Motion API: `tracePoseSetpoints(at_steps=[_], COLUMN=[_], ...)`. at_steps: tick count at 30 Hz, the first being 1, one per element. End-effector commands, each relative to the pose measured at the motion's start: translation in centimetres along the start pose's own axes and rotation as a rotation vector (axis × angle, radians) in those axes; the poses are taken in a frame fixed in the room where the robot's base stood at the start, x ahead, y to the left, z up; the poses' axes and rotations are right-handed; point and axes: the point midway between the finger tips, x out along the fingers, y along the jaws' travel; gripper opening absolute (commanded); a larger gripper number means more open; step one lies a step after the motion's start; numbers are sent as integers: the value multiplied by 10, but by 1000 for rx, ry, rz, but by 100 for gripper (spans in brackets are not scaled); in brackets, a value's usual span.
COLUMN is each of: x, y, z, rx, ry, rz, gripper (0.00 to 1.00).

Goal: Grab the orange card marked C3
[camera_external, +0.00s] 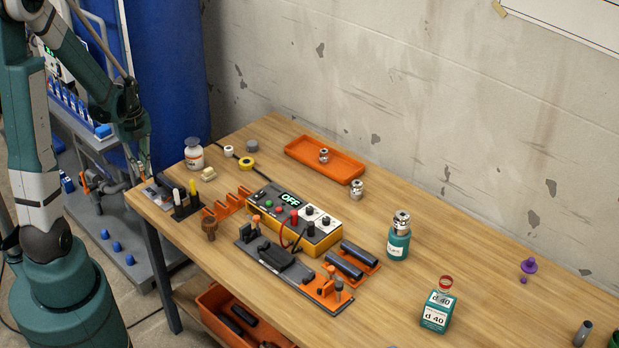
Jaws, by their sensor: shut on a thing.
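The C3 marking cannot be read in this view. Small flat pieces lie on the table just below and beside my fingertips.
A black holder with upright markers (186,205) stands close to the right of my gripper. A white bottle (194,155) stands behind it. An orange rack (226,205), a yellow meter (296,222) and an orange tray (325,160) lie farther right.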

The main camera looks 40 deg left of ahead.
Motion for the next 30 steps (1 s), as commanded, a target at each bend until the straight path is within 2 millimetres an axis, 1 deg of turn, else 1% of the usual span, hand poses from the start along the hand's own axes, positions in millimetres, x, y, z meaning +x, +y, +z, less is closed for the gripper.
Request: tracePoseSetpoints(at_steps=[1, 3, 9, 12, 18, 30], x=[-8, -17, -38, -46, -52, -53], y=[1, 0, 0, 0, 0, 0], z=[-1, 0, 0, 0, 0, 0], rx=[0, 0, 0, 0, 0, 0], ry=[0, 0, 0, 0, 0, 0], rz=[0, 0, 0, 0, 0, 0], gripper=[3, 3, 3, 3, 3, 3])
